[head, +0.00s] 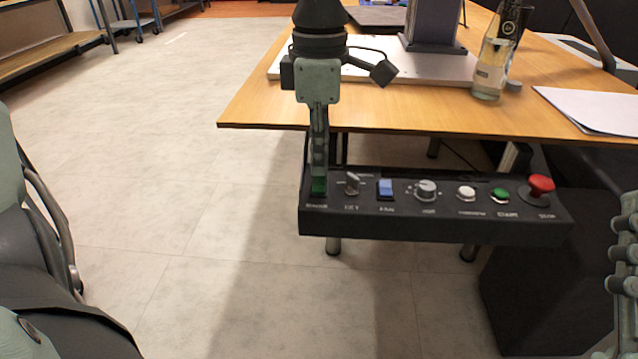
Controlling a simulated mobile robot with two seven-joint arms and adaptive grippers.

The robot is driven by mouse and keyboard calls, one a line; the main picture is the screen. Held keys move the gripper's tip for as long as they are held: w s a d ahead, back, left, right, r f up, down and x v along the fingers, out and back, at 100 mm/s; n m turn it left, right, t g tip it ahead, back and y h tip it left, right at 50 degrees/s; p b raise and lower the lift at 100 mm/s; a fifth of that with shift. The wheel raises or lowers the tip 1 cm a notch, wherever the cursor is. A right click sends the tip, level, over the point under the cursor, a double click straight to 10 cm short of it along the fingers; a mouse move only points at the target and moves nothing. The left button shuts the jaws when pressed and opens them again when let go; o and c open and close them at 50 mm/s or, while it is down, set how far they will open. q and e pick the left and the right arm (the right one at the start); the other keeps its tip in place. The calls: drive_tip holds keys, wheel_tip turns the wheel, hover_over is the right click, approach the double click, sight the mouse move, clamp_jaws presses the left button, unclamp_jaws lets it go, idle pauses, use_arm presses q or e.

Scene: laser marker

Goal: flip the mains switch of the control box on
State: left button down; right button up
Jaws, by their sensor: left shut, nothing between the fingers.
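The black control box (420,225) is fixed below the front edge of the wooden table. Its green mains switch (319,187) is at the left end of the panel, above a small label. My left gripper (318,178) points down over this switch, shut and empty. Its fingertips are at the switch and cover part of it; I cannot tell whether they touch it. The switch's position cannot be made out. Part of my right gripper (622,265) shows at the right edge, cut off, so its opening is unclear.
Right of the mains switch are a key switch (352,184), a blue rocker (386,189), a knob (426,190), a white button (466,193), a green button (501,195) and a red mushroom button (539,188). A bottle (490,75) and papers (595,108) are on the table (250,105).

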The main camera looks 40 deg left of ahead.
sight(319, 179)
use_arm(q)
drive_tip(key=shift+f+b, duration=0.75)
drive_tip(key=shift+f, duration=0.05)
drive_tip(key=shift+r, duration=0.15)
drive_tip(key=shift+r+p, duration=2.1)
drive_tip(key=shift+r, duration=1.35)
